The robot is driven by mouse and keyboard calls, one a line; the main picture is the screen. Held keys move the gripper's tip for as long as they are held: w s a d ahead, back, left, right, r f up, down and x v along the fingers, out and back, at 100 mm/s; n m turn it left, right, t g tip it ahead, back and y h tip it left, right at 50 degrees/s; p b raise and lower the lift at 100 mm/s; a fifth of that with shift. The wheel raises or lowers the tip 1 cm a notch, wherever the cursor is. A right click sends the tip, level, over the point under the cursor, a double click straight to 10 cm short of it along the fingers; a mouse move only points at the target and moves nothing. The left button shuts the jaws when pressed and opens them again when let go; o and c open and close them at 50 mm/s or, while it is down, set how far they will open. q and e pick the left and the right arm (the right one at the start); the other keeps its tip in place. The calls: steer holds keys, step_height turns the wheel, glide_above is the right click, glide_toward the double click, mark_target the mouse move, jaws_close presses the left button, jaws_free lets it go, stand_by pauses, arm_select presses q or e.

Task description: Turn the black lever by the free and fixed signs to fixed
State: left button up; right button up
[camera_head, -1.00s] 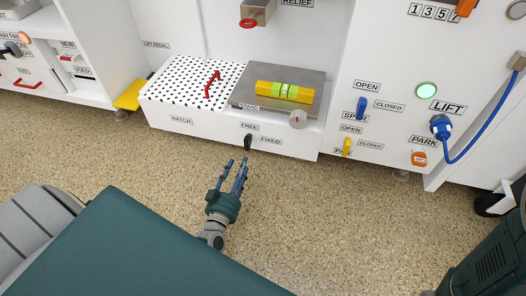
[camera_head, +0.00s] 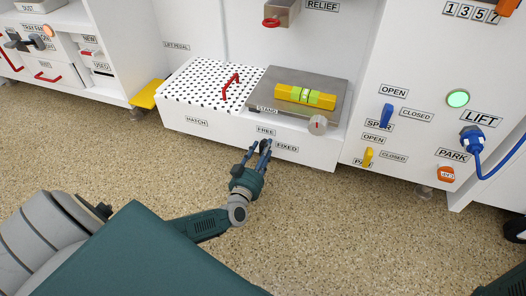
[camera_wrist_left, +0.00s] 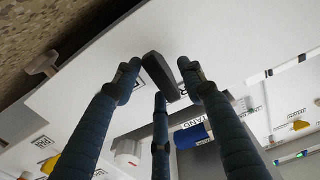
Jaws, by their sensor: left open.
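The black lever (camera_wrist_left: 160,78) shows in the left wrist view, between the tips of my open left gripper (camera_wrist_left: 158,85). It is a short dark bar on the white front panel; whether the fingers touch it I cannot tell. In the head view my left gripper (camera_head: 257,152) is at the panel by the FREE sign (camera_head: 266,130) and the FIXED sign (camera_head: 287,147), and its fingers largely hide the lever. My right gripper is not in view.
Blue (camera_head: 387,116) and yellow (camera_head: 367,157) levers are to the right. Speckled floor lies in front.

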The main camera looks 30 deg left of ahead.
arm_select(q)
jaws_close()
